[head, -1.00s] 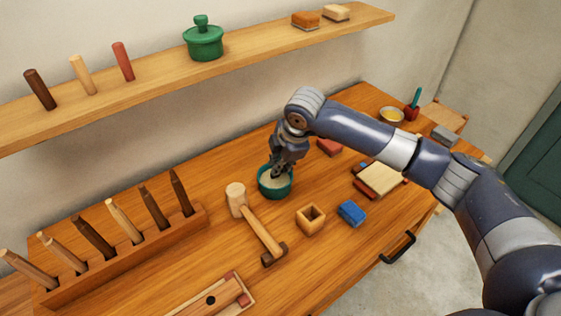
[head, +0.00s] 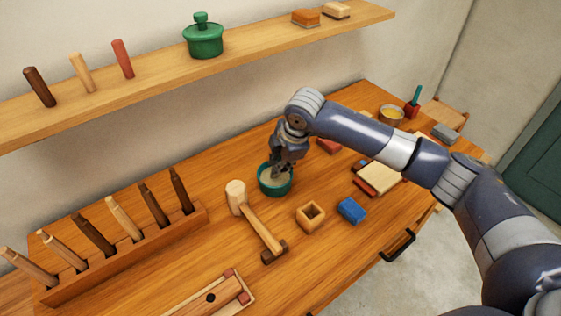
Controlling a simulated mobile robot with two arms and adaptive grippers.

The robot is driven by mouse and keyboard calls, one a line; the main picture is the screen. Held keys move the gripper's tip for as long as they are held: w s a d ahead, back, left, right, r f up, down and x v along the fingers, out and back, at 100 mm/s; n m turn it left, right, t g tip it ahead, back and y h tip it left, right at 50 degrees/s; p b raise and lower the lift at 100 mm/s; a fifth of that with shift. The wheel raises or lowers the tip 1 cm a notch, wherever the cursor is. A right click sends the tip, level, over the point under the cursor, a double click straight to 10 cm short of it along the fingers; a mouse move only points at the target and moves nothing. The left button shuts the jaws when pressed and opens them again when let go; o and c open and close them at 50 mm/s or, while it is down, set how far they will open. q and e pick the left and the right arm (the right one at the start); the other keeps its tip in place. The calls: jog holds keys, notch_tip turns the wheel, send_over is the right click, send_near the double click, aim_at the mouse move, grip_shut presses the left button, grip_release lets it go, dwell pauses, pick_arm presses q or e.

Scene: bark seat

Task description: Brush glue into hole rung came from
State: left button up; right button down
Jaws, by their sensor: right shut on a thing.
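A wooden piece with a dark round hole (head: 210,297) lies in a shallow wooden frame with red blocks at the bottom of the view, partly cut off. My right gripper (head: 280,170) points down into a teal bowl (head: 276,188) with pale contents. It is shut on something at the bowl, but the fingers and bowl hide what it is. A green-handled tool (head: 417,95) stands in a red holder at the back right, beside a small bowl of yellow stuff (head: 391,114). My left gripper is out of view.
A mallet (head: 257,222), a hollow wooden block (head: 310,216) and a blue block (head: 351,210) lie between the bowl and the front edge. A rack (head: 130,258) of several wooden rods stands left. A shelf (head: 150,88) hangs along the wall above.

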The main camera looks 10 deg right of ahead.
jog(key=shift+s+f+p, duration=0.1)
jog(key=shift+f+p, duration=0.1)
jog(key=shift+p, duration=0.3)
dwell(1.6)
notch_tip(320, 180, up, 7)
jog(key=p, duration=0.8)
jog(key=shift+r, duration=0.2)
jog(key=shift+f, duration=0.1)
dwell(0.5)
